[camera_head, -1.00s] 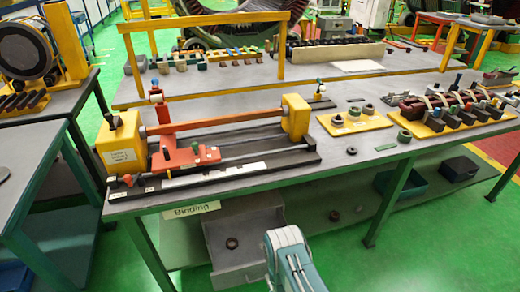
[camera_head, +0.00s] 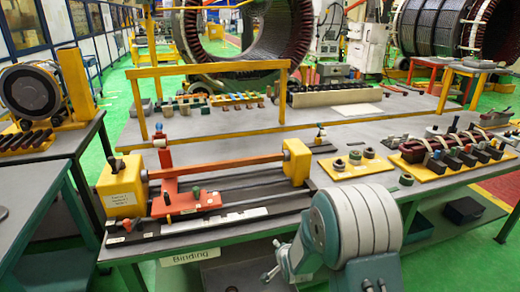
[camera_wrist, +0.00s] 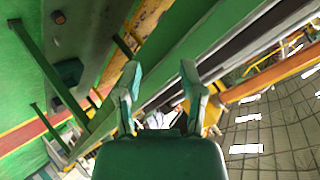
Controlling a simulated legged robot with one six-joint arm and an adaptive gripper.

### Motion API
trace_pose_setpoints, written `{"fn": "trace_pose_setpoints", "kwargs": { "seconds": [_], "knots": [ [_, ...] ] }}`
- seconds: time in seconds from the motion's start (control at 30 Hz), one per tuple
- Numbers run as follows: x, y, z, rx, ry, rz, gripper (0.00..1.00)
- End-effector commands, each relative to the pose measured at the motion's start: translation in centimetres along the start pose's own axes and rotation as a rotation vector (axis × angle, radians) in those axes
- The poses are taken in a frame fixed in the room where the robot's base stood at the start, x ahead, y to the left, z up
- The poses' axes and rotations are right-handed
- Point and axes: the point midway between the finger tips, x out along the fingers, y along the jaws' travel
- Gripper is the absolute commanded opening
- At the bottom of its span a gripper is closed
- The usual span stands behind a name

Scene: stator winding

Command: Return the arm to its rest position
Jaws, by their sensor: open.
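My arm (camera_head: 356,228), grey and teal, rises from the bottom of the head view in front of the workbench's near edge. Its rounded joint hides part of the bench front. My gripper (camera_wrist: 161,72) shows in the wrist view with its two pale teal fingers spread apart. Nothing is between the fingers. In the head view I cannot clearly make out the fingertips; small parts show low beside the arm.
The workbench (camera_head: 328,182) carries a winding machine (camera_head: 222,182) with yellow end blocks, a yellow plate with rings (camera_head: 350,164) and a yellow rack of parts (camera_head: 440,160). A side table (camera_head: 30,165) stands left. Green floor (camera_head: 478,262) shows at right.

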Motion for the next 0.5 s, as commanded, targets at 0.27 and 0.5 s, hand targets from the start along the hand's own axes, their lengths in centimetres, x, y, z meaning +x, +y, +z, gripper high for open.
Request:
{"fn": "trace_pose_setpoints", "kwargs": {
  "seconds": [0.27, 0.5],
  "knots": [
    [-8.3, -2.8, -4.9, -0.151, -0.046, 0.078, 0.51],
    [-16.2, -3.6, -7.2, -0.28, -0.105, 0.141, 0.51]
  ]
}}
